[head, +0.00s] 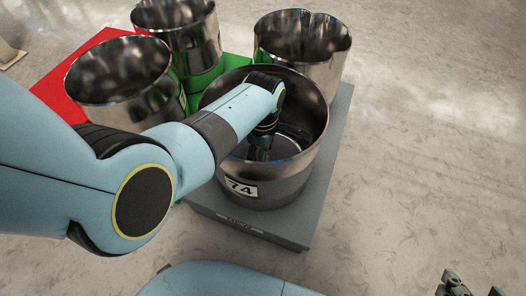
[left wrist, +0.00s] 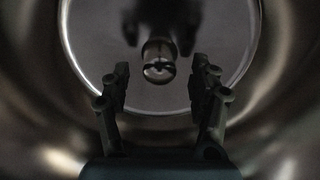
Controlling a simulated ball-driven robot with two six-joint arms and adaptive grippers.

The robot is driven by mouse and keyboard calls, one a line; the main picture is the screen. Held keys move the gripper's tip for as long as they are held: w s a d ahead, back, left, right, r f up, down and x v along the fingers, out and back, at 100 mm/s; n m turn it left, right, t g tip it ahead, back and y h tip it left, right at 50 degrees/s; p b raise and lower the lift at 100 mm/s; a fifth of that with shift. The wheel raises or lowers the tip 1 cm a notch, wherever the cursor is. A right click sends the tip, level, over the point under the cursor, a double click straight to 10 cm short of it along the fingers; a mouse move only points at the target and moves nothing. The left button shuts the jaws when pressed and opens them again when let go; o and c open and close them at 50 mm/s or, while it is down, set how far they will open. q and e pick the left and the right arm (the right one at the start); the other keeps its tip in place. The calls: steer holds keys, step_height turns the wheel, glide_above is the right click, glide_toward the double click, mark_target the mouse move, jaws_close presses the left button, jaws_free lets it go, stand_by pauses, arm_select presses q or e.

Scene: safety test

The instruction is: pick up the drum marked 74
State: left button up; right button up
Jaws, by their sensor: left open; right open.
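The open metal drum marked 74 (head: 265,190) stands upright on a grey pad, its number label facing me. My left arm reaches over its rim, and my left gripper (head: 262,148) is down inside it, its fingertips hard to see from the head. In the left wrist view, the left gripper (left wrist: 160,80) is open with its fingers apart. A round knob (left wrist: 158,68) shows between the fingers, over the pale round disc (left wrist: 90,50) inside the drum. I cannot tell whether the fingers touch the knob. My right gripper (head: 474,287) is open and empty at the bottom right, partly cut off.
Three more open metal drums stand close by: one at the left (head: 120,85), one behind (head: 185,35) and one at the back right (head: 300,50). The grey pad (head: 322,190) adjoins a green pad (head: 236,66) and a red pad (head: 55,85). The floor at the right is clear.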

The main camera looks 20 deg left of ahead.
arm_select(q)
steer(key=shift+f, duration=0.6)
steer(key=shift+c, duration=0.4)
jaws_close()
steer(key=shift+w+r, duration=0.1)
